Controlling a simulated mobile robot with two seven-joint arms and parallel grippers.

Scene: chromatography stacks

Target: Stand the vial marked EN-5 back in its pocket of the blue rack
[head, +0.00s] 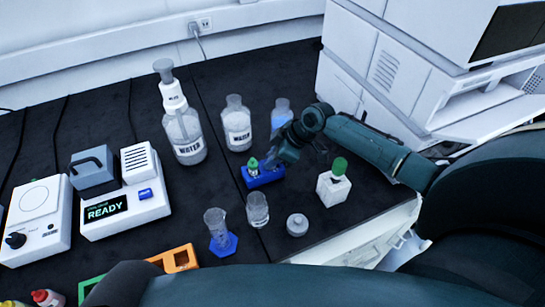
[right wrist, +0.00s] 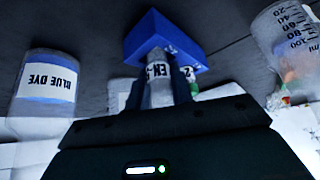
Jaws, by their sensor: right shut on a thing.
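The blue rack (head: 264,179) stands on the dark bench near the middle of the head view, with a green-capped vial (head: 252,164) at its left end. My right gripper (head: 283,156) is at the rack's right end, shut on a vial. In the right wrist view this vial (right wrist: 158,88) shows a white label with "EN-" readable, and the rest is hidden. Its far end meets the blue rack (right wrist: 165,38) in that picture; I cannot tell how deep it sits. My left gripper is not in view.
Water bottles (head: 184,135) (head: 237,128) and a blue dye bottle (head: 281,115) stand behind the rack.

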